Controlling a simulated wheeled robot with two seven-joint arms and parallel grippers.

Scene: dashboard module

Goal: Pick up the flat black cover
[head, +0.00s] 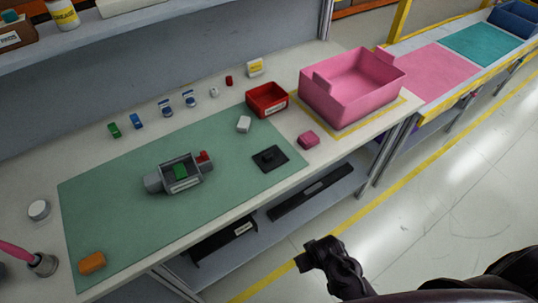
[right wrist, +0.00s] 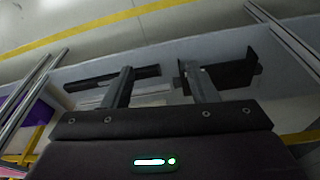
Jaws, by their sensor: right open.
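The flat black cover (head: 270,159) lies on the right part of the green mat (head: 110,210), with a small raised piece on its top. A grey housing (head: 180,174) with a green part inside and a red part at its corner sits mid-mat. My right gripper (head: 306,259) is in front of the table, out over the floor and away from the cover. In the right wrist view its two fingers (right wrist: 160,84) are apart with nothing between them. The cover does not show in that view. My left gripper is not in view.
A pink bin (head: 352,90) stands at the table's right end, with a red box (head: 267,99), a white block (head: 244,124) and a pink block (head: 308,140) nearby. An orange block (head: 92,262) lies front left. Dark items lie on the shelf below the tabletop.

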